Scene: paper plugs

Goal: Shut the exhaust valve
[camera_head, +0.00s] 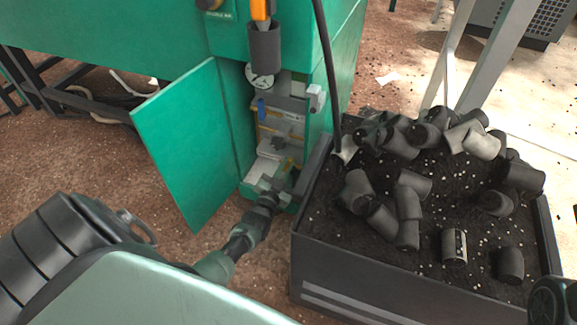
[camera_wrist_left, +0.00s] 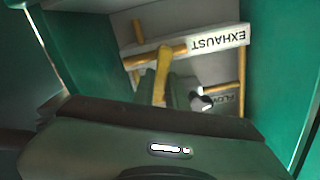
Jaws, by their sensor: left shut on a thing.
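The exhaust valve's yellow lever (camera_wrist_left: 163,62) shows in the left wrist view, in front of a pale strip marked EXHAUST (camera_wrist_left: 210,42), which appears upside down. My left gripper (camera_wrist_left: 170,92) is shut on this yellow lever; the lever's upper end stands out past the fingers. In the head view my left gripper (camera_head: 272,180) reaches into the lower part of the open green cabinet (camera_head: 246,135). There the lever is too small and covered to make out.
The open green door (camera_head: 188,140) stands left of my left wrist. A dark bin (camera_head: 345,268) of black granules and several grey pipe plugs stands close on the right.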

